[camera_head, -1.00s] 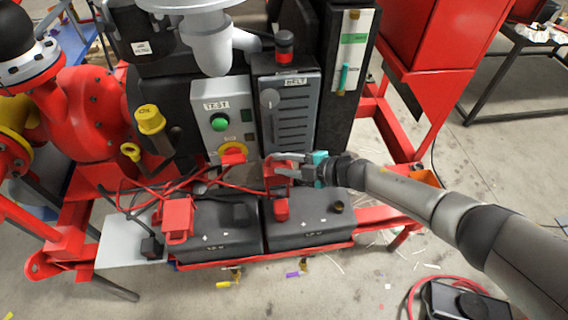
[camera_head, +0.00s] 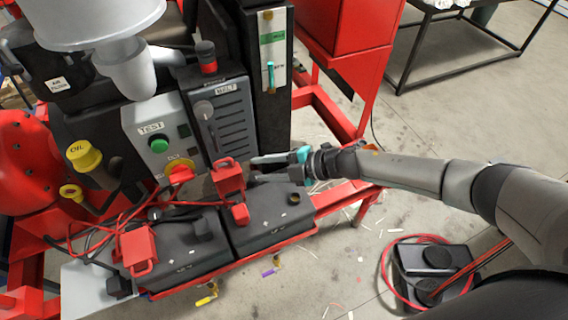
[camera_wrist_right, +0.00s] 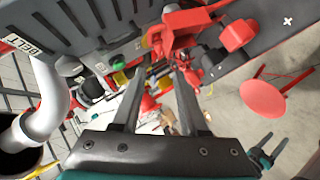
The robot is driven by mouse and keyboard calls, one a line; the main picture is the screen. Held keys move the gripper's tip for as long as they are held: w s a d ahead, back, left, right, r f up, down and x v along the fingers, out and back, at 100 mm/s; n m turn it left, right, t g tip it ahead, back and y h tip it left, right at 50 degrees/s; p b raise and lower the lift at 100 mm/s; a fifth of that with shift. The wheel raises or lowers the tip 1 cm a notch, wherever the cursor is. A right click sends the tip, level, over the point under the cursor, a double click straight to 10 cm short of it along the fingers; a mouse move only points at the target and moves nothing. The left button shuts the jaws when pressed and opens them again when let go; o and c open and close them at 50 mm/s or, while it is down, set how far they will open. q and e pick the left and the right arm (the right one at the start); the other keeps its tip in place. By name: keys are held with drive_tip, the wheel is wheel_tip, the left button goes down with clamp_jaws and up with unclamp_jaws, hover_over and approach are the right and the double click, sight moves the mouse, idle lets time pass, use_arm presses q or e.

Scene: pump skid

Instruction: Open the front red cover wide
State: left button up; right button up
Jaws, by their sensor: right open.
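Two red terminal covers sit on the black batteries. One red cover (camera_head: 228,177) is at the back, below the belt panel, and looks raised, with a loop handle at its top. The other red cover (camera_head: 138,250) is nearer, at the lower left, and also has a handle loop. My right gripper (camera_head: 256,160) is beside the raised cover, at its upper right. In the right wrist view its two fingers (camera_wrist_right: 160,72) are apart with nothing gripped. A red cover (camera_wrist_right: 180,30) lies just beyond the fingertips there; contact cannot be told.
A small red cap (camera_head: 240,213) sits on the right battery (camera_head: 275,208). Red and black cables (camera_head: 85,230) run at the left. The test box (camera_head: 160,140) and belt panel (camera_head: 220,115) stand behind. A charger with red cable (camera_head: 435,258) lies on the floor at right.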

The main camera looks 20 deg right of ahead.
drive_tip(key=shift+v, duration=2.7)
